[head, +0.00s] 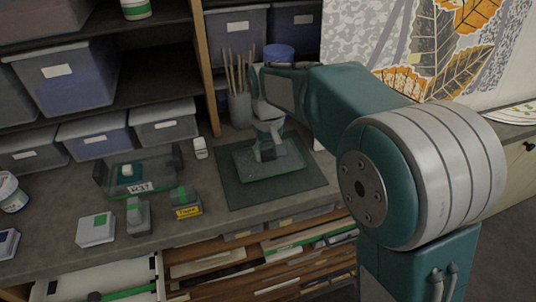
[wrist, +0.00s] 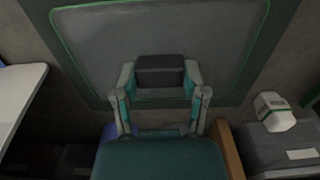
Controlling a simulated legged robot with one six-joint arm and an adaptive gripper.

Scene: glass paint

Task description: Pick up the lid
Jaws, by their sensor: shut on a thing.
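The lid (head: 292,162) is a flat, greyish rectangular panel with a green edge. It is over the dark green mat (head: 236,195) on the counter; I cannot tell whether it touches the mat. In the wrist view the lid (wrist: 95,45) fills the upper middle, with a dark block-shaped handle (wrist: 160,64) near its lower edge. My gripper (head: 266,151) points down at the lid. In the wrist view my gripper (wrist: 159,80) has one finger on each side of the handle and is shut on it. The handle is largely hidden in the head view.
A glass box (head: 107,183) with a labelled front stands left of the mat. A small white bottle (head: 200,148) and a cup of brushes (head: 240,108) stand nearby. Small blocks (head: 187,202) sit at the front left. Storage bins (head: 95,136) line the back, with open drawers below.

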